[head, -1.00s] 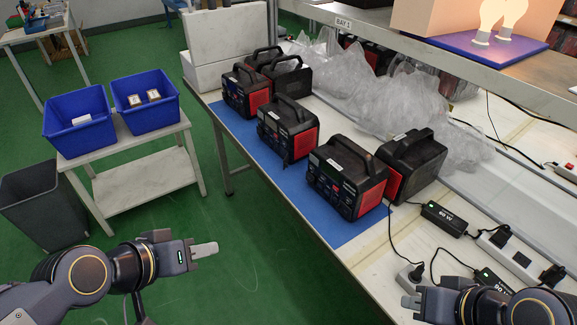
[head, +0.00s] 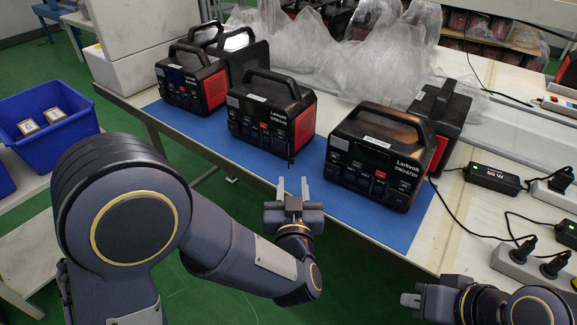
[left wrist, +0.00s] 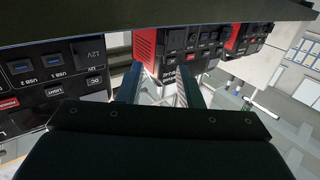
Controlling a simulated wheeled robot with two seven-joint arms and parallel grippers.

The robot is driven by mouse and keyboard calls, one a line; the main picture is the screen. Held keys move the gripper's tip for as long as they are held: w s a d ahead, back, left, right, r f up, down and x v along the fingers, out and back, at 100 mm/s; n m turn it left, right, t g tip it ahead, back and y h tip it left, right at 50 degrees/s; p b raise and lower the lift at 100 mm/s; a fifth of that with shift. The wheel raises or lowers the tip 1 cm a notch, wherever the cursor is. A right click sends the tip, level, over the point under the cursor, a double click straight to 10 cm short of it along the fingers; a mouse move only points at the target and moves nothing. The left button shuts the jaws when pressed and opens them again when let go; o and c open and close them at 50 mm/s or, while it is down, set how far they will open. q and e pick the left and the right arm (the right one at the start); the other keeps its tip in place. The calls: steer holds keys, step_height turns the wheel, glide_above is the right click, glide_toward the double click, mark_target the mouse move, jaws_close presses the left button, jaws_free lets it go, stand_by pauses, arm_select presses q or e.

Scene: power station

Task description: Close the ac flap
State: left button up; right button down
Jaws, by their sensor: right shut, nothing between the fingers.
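Several black and red power stations stand on the blue mat (head: 330,222). The middle one (head: 268,118) and the right one (head: 378,155) are closest to my left gripper (head: 293,187). A small dark piece (head: 291,160) sticks out at the lower right front of the middle station; I cannot tell whether it is the AC flap. My left gripper is open and empty, in front of the gap between these two stations. In the left wrist view, its fingers (left wrist: 160,88) are apart, with a station panel (left wrist: 65,75) with USB and 12V ports close by. My right gripper (head: 410,300) is shut and empty at the bottom right.
Chargers (head: 492,179) and power strips with black cables lie at the right of the table. Clear plastic bags (head: 290,40) lie behind the stations. A blue bin (head: 45,125) stands on a side table at the left. The mat's front strip is bare.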

mark_target(292, 161)
arm_select(q)
steer(key=w, duration=0.7)
steer(key=shift+a, duration=0.1)
steer(key=shift+c, duration=0.4)
jaws_close()
